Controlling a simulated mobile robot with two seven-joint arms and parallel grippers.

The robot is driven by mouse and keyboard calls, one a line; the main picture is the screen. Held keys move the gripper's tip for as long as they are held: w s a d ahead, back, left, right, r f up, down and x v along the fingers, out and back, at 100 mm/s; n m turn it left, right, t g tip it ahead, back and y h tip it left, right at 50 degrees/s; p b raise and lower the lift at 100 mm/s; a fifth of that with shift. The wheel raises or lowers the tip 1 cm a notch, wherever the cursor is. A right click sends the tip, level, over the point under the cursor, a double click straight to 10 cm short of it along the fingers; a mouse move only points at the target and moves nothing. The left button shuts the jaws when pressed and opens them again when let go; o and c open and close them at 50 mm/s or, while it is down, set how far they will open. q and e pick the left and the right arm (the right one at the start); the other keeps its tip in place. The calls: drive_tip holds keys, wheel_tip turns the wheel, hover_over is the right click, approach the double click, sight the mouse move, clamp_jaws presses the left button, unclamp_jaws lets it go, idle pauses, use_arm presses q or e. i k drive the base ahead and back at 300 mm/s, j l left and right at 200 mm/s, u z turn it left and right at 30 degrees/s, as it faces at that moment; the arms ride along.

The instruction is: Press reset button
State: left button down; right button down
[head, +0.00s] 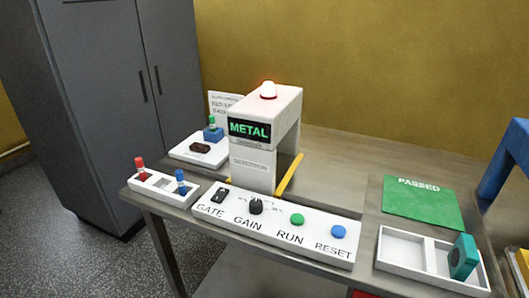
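The blue reset button (339,232) is the rightmost control on a white control panel (230,232), above the printed word RESET. To its left on the panel are a green RUN button (297,219), a black GAIN knob (256,206) and a black GATE switch (219,195). The panel lies along the front edge of the metal table. Neither of my grippers shows in the head view. Nothing covers the reset button.
A white metal detector (285,122) stands behind the panel, with METAL on its display and a lit red lamp (268,90). A rack (163,191) holds red and blue sticks at left. A divided white tray (403,248) and a green PASSED mat (420,207) lie at right.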

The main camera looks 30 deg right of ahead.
sight(338, 230)
drive_tip(key=z, duration=1.4)
